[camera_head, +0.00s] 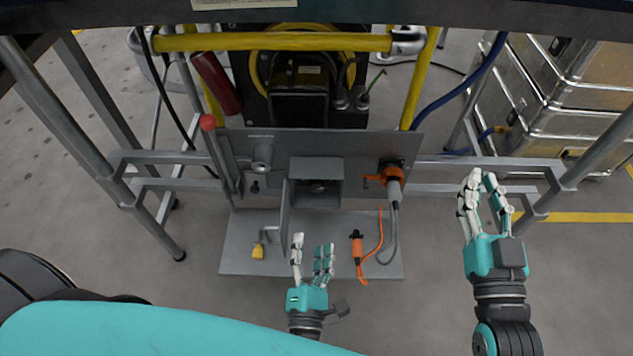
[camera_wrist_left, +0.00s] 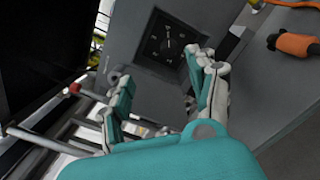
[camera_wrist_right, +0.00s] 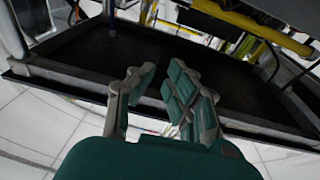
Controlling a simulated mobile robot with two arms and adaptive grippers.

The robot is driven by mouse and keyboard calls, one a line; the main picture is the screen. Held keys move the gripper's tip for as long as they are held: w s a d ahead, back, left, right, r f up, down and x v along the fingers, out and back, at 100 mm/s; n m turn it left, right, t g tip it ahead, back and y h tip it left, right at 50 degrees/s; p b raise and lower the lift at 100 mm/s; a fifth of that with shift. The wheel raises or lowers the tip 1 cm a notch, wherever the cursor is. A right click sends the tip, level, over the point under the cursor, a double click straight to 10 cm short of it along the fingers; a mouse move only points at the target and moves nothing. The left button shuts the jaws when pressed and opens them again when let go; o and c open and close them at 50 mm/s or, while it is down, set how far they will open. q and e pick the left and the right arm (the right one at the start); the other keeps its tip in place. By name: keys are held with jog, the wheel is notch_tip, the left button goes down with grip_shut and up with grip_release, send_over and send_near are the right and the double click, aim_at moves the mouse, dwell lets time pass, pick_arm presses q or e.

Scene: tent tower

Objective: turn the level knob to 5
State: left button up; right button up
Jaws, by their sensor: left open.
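The level knob is a small dial with a pale pointer on a black, marked square plate (camera_wrist_left: 167,40) in the left wrist view. In the head view it sits inside a grey box (camera_head: 316,168) on the panel, mostly in shadow under the hood. My left gripper (camera_head: 312,242) is open and empty, in front of and below the box. In the left wrist view its fingers (camera_wrist_left: 160,75) are spread below the dial, apart from it. The pointer's number is too small to read. My right gripper (camera_head: 482,175) is empty at the right, fingertips close together with a narrow gap (camera_wrist_right: 160,75).
A grey door plate (camera_head: 283,208) stands out at the box's left side. A yellow padlock (camera_head: 258,251) and an orange plug (camera_head: 357,245) with cable lie on the grey shelf (camera_head: 335,265). A red-knobbed lever (camera_head: 208,122) stands left.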

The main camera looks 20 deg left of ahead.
aim_at(316, 190)
pick_arm(q)
jog(key=shift+n+g, duration=0.3)
jog(key=x, duration=0.5)
jog(key=f+b+x, duration=0.1)
jog(key=x, duration=0.4)
jog(key=b+x, duration=0.1)
jog(key=x, duration=0.5)
jog(key=shift+f, duration=0.2)
jog(key=shift+w+a, duration=0.1)
jog(key=shift+w, duration=0.3)
pick_arm(e)
jog(key=s+r+t+y, duration=0.1)
jog(key=s+r+t, duration=0.2)
jog(key=r+t, duration=0.2)
notch_tip(316, 190, up, 2)
jog(key=shift+a+r+y, duration=0.15)
jog(key=shift+y, duration=0.25)
